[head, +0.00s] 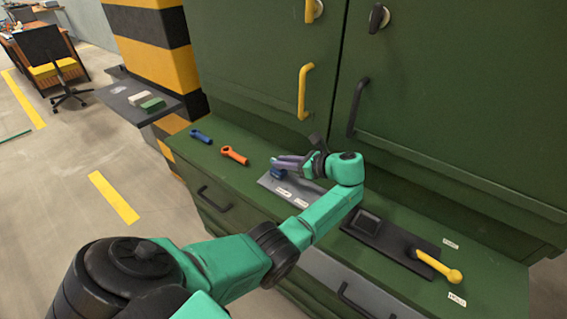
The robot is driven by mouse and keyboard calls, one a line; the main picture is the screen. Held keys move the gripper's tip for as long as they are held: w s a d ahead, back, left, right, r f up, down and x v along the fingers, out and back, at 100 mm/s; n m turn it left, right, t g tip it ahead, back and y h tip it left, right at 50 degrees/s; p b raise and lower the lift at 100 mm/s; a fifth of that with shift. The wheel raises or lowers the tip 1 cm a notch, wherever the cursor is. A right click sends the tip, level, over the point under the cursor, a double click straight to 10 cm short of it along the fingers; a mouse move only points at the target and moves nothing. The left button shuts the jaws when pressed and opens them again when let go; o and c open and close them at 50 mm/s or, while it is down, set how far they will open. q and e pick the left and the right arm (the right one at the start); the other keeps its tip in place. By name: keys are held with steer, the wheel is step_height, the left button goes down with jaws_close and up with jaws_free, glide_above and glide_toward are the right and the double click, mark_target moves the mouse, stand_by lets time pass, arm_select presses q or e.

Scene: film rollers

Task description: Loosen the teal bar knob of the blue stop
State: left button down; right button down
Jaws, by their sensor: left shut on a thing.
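The blue stop (279,174) is small and sits on a grey plate (268,183) on the green cabinet ledge, at the middle of the head view. My left gripper (283,162) reaches over the plate from the right, its purple-grey fingers pointing left just above the stop. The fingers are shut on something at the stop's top. My teal left forearm hides part of the plate's right side. My right gripper is not in view.
A blue tool (200,136) and an orange tool (235,155) lie on the ledge to the left. A dark plate (385,236) with a block and a yellow-handled lever (438,266) is at right. Green cabinet doors (255,60) with protruding handles rise behind.

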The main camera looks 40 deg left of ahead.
arm_select(q)
steer(key=c, duration=0.8)
jaws_free()
steer(key=shift+o, duration=0.2)
steer(key=b+v, duration=0.2)
steer(key=v, duration=1.2)
steer(key=shift+d+r+b, duration=0.2)
steer(key=shift+b, duration=0.2)
steer(key=shift+f, duration=0.1)
